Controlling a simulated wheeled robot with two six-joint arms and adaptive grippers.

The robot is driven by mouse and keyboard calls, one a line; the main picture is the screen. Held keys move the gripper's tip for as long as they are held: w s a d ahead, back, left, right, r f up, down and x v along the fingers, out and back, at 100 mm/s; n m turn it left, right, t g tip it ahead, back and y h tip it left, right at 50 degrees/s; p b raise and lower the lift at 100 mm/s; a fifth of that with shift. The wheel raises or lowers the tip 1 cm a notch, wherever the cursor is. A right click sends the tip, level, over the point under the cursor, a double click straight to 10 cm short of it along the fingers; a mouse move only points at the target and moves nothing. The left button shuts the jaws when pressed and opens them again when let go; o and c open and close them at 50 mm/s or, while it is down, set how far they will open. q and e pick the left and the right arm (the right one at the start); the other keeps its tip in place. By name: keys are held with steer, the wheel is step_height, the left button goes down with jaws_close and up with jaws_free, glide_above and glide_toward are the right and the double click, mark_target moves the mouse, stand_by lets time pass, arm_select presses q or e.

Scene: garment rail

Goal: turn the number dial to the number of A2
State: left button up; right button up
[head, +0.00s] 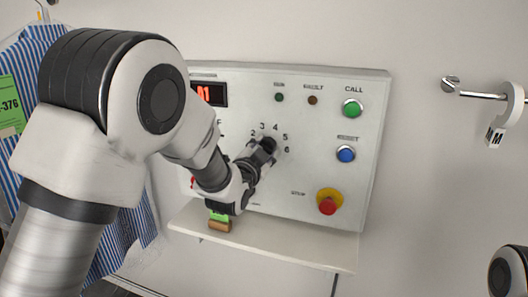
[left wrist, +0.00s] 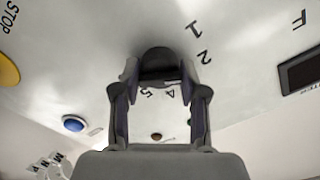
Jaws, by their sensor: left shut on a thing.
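The number dial (head: 268,143) is a dark knob on the grey control panel (head: 372,125), with 2 to 6 legible around it in the head view. My left gripper (head: 262,150) is shut on the dial. In the left wrist view, the dial (left wrist: 160,56) sits between the fingers of my left gripper (left wrist: 160,80), with 1, 2, 4 and 5 printed near it. I cannot tell which number it points to. A red display (head: 209,94) at the panel's upper left reads what looks like 01 or A1, partly hidden by my arm. My right gripper is out of view.
Right of the dial are the green CALL button (head: 352,108), blue button (head: 346,154) and red STOP button (head: 328,202). A shelf (head: 300,247) below holds a small wooden block (head: 219,226) with green on it. A striped shirt (head: 125,230) hangs left; a rail hook (head: 480,94) is right.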

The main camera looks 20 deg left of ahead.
arm_select(q)
steer(key=o, duration=1.1)
steer(key=shift+s, duration=0.1)
steer(key=s, duration=1.2)
steer(key=shift+a, duration=0.15)
